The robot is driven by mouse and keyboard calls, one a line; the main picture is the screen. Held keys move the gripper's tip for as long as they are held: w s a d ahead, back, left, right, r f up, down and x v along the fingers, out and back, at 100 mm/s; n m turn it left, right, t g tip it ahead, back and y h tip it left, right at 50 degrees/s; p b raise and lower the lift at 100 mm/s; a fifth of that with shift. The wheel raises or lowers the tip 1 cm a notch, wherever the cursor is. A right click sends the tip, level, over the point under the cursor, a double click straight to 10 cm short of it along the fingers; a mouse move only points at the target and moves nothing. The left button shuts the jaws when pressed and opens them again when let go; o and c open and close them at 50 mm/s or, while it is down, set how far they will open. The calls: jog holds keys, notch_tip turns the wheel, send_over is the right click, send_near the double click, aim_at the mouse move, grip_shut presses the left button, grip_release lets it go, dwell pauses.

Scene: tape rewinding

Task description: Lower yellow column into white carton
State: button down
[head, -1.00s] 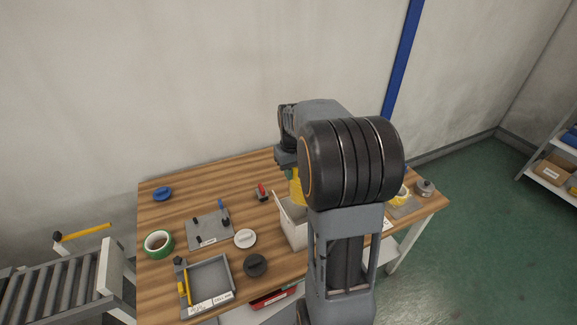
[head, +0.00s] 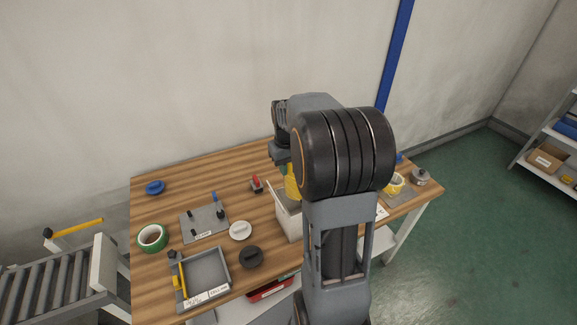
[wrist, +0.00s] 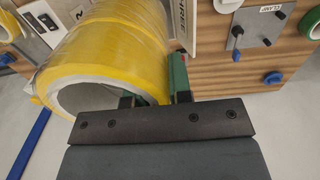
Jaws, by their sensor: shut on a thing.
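The yellow column (head: 292,184) looks like a stack of yellow rolls. In the head view its lower end is at the open top of the white carton (head: 287,224); I cannot tell how far inside it is. In the wrist view the yellow column (wrist: 115,48) lies at upper left with its hollow end towards me. My gripper (wrist: 154,92) is shut on its wall, one finger inside the ring and one green finger outside. A white lettered panel beside the column seems to be the carton. My arm hides the carton's right side in the head view.
Left of the carton on the wooden table are a white disc (head: 240,230), a dark disc (head: 250,257), a grey tray (head: 207,269), a pegged plate (head: 204,222) and a green tape roll (head: 152,238). A red-handled tool (head: 257,185) lies behind.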

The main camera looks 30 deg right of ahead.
aim_at(288, 184)
jog(key=shift+f+b, duration=2.8)
jog(key=shift+f, duration=1.2)
notch_tip(288, 184, down, 7)
jog(key=b, duration=0.4)
jog(key=shift+s+b, duration=0.25)
jog(key=shift+b, duration=0.15)
jog(key=shift+a+f, duration=0.1)
jog(key=shift+f, duration=0.05)
jog(key=shift+w+f+b, duration=0.1)
jog(key=shift+f+b, duration=0.3)
jog(key=shift+b, duration=0.15)
jog(key=shift+f, duration=0.1)
